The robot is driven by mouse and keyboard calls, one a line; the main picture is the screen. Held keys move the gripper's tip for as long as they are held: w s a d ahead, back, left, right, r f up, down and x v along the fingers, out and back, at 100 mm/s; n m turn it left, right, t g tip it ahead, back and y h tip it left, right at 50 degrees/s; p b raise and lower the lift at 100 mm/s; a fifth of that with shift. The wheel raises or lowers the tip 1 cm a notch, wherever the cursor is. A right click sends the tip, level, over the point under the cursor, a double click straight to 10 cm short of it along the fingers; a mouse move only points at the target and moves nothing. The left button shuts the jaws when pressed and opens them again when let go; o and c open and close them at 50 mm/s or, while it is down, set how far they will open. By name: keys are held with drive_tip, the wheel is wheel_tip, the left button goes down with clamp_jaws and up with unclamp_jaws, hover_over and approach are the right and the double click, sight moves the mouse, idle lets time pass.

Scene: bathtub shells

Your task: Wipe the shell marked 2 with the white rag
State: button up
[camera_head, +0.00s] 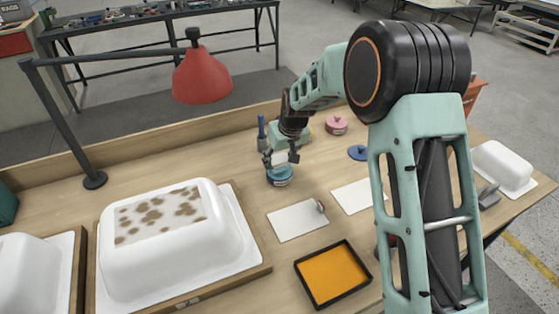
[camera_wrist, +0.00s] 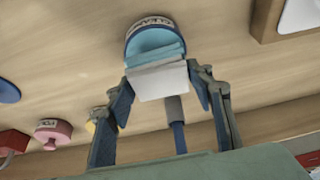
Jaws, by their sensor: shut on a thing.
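My gripper (camera_head: 281,160) is low over an open blue tin (camera_head: 279,180); it also shows in the wrist view (camera_wrist: 163,88). Its fingers are shut on a folded white rag (camera_wrist: 160,82). The rag is at the tin's mouth (camera_wrist: 150,28), with light blue layers between its white part and the tin. I cannot tell whether those layers are rag or tin contents. A white shell (camera_head: 160,255) with brown blotches on its top lies on a wooden-framed board at left. Its front label is too small to read. Another white shell (camera_head: 30,270) is cut off at the left edge.
A red lamp (camera_head: 202,76) hangs behind the blotched shell. White sheets (camera_head: 297,222) (camera_head: 350,196) and an orange tray (camera_head: 332,275) lie in front. A blue lid (camera_head: 357,153), pink tin (camera_head: 336,125) and upright blue handle (camera_head: 261,132) are near my gripper. A third shell (camera_head: 505,165) is at right.

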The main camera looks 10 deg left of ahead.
sight(280, 158)
drive_tip(key=shift+r+p, duration=1.2)
drive_tip(key=shift+r, duration=1.25)
drive_tip(key=shift+d, duration=0.1)
